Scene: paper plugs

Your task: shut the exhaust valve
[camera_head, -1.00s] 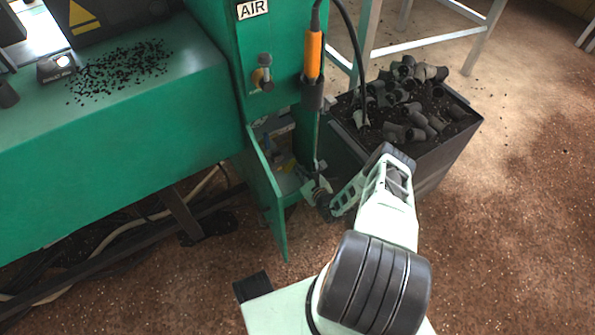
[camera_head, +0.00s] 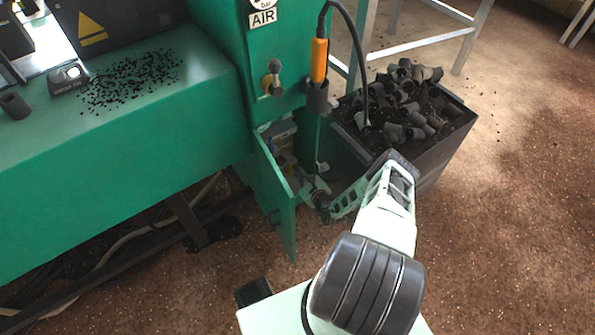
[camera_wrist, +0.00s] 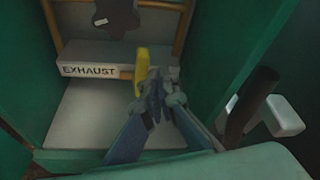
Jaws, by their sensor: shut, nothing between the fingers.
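The exhaust valve's yellow handle (camera_wrist: 141,70) stands roughly upright in the wrist view, beside the white ledge labelled EXHAUST (camera_wrist: 88,70). A short brass pipe piece (camera_wrist: 126,74) shows just left of it. My gripper (camera_wrist: 157,88) is shut and empty, its fingertips close to the right of the handle. I cannot tell whether they touch it. In the head view my gripper (camera_head: 318,187) is at the opening of the green machine's low compartment; the handle cannot be made out there.
The compartment's open green door (camera_head: 275,195) stands left of my gripper. A dark bin (camera_head: 432,150) of black pipe fittings is close on the right. In the wrist view, a dark knob (camera_wrist: 115,14) and brass pipe (camera_wrist: 183,28) are behind the handle. An orange tool (camera_head: 319,60) hangs above.

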